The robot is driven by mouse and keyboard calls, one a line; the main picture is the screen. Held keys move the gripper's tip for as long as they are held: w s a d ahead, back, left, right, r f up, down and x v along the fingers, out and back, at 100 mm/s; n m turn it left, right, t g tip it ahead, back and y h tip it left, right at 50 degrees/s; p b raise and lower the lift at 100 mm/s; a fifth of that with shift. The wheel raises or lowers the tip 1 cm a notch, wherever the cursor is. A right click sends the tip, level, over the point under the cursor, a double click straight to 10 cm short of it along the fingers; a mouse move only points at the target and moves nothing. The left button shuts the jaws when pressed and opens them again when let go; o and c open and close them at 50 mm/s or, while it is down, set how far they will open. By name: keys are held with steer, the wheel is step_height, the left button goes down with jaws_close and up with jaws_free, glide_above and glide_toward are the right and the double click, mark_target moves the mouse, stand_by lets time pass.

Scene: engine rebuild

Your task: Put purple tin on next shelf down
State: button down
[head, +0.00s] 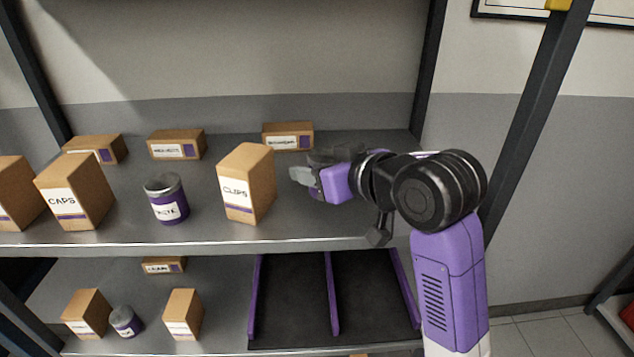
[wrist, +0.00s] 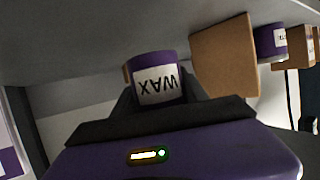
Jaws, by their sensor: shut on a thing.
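A purple tin with a white label reading WAX (wrist: 158,84) is between the fingers of my gripper in the wrist view, where it appears upside down. My gripper (head: 303,176) is shut on it, above the upper shelf (head: 330,222) and just right of the tall CLIPS box (head: 246,184). I cannot make out the held tin clearly in the head view. I cannot tell whether it touches the shelf. Another purple tin (head: 166,199) stands left of the CLIPS box. The lower shelf (head: 225,300) is below, partly hidden by the upper shelf.
Several cardboard boxes stand on the upper shelf, including a CAPS box (head: 75,191). The lower shelf holds a small purple tin (head: 125,321), boxes including one at its middle (head: 183,315), and a black tray with purple dividers (head: 290,300). A dark post (head: 428,75) rises behind my arm.

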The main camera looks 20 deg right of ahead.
steer(key=shift+f, duration=1.55)
steer(key=shift+f, duration=0.2)
steer(key=c, duration=0.6)
jaws_free()
